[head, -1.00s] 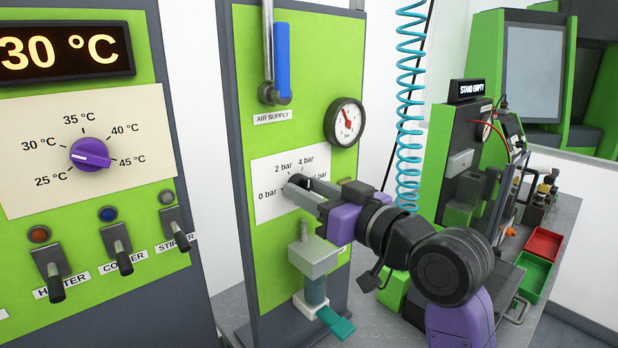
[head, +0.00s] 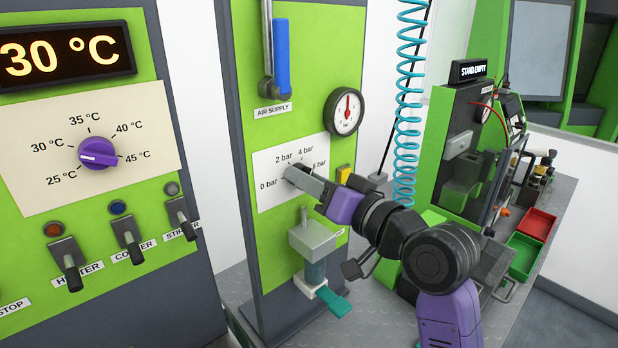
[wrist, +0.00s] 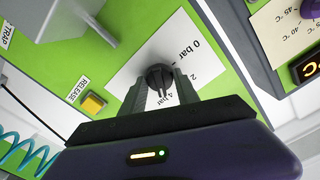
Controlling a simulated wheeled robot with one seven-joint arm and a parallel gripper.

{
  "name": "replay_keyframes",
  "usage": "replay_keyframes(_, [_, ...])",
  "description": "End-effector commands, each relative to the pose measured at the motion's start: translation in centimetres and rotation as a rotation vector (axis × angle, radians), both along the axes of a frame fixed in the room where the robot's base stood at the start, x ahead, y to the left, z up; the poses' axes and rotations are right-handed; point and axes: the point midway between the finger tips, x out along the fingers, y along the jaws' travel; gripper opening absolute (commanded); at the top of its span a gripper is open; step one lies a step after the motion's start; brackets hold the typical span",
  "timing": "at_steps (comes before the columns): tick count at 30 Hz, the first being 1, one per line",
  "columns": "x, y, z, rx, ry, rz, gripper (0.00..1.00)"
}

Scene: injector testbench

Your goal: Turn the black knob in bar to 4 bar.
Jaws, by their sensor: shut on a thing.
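The black knob (wrist: 158,74) sits on a white scale plate (head: 265,200) marked from 0 to 6 bar on the green panel. My gripper (head: 294,174) reaches it from the right and hides most of it in the head view. In the wrist view my gripper (wrist: 160,82) has a grey finger on each side of the knob and is shut on it. The "4 bar" label lies between the fingers below the knob there. The knob's pointer direction is hard to tell. The round gauge (head: 344,112) has its red needle pointing about straight up.
The yellow release button (wrist: 94,103) is beside the plate, close to my gripper. A grey trap unit (head: 316,240) hangs below it. The blue air supply lever (head: 281,58) is above. A teal coiled hose (head: 407,110) hangs to the right. The purple temperature knob (head: 98,153) is on the left panel.

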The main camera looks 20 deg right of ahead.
Motion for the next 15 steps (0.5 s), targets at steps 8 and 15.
replay_keyframes(8, [0.02,-0.01,-0.3,-0.001,0.006,0.0,0.39])
replay_keyframes(15, [0.01,0.0,-0.15,-0.002,0.003,0.001,0.59])
